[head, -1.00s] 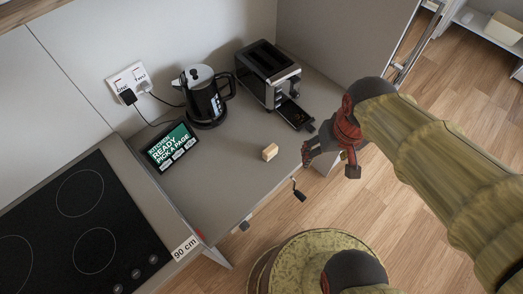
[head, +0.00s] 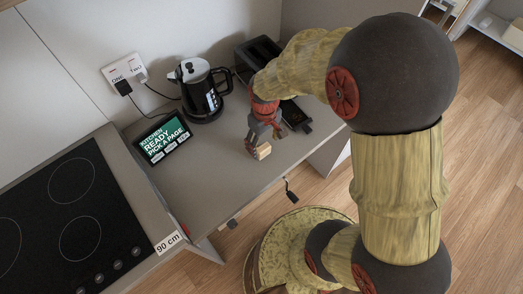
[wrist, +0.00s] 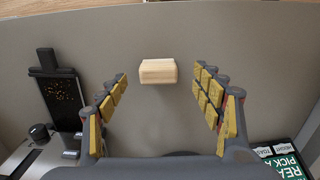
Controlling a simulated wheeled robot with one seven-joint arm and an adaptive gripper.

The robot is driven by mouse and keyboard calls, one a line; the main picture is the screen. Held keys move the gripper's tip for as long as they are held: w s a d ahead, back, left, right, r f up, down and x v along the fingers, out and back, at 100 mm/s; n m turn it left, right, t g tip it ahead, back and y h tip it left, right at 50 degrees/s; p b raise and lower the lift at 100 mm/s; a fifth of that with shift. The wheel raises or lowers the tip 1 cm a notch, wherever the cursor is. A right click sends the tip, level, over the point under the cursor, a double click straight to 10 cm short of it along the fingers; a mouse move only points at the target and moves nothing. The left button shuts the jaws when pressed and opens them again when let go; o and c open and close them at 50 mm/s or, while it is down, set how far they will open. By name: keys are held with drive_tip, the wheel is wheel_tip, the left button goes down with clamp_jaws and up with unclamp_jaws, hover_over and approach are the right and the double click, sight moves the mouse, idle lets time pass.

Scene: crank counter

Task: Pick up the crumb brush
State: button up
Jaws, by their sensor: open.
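The crumb brush appears as a small pale wooden block (head: 264,152) on the grey counter. In the wrist view the block (wrist: 158,71) lies centred just beyond and between my fingertips, with clear space on both sides. My gripper (head: 257,144) is low over the counter at the block, and its fingers partly cover it in the head view. In the wrist view my gripper (wrist: 160,86) is open with nothing between its padded fingers. Any bristles under the block are hidden.
A kettle (head: 200,92) and a lit screen (head: 162,141) stand to the left. The toaster (head: 256,52) is partly behind my arm; its crumb tray (wrist: 61,98) is pulled out with crumbs on it. A black crank handle (head: 291,196) sticks out at the counter's front edge.

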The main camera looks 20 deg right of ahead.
sight(264, 149)
drive_tip(key=f+b, duration=0.1)
drive_tip(key=f, duration=0.4)
drive_tip(key=shift+w+f+b, duration=0.2)
drive_tip(key=shift+f+b, duration=0.15)
drive_tip(key=shift+f, duration=0.05)
drive_tip(key=shift+r, duration=0.1)
drive_tip(key=shift+c, duration=1.4)
drive_tip(key=c, duration=1)
drive_tip(key=shift+o, duration=0.2)
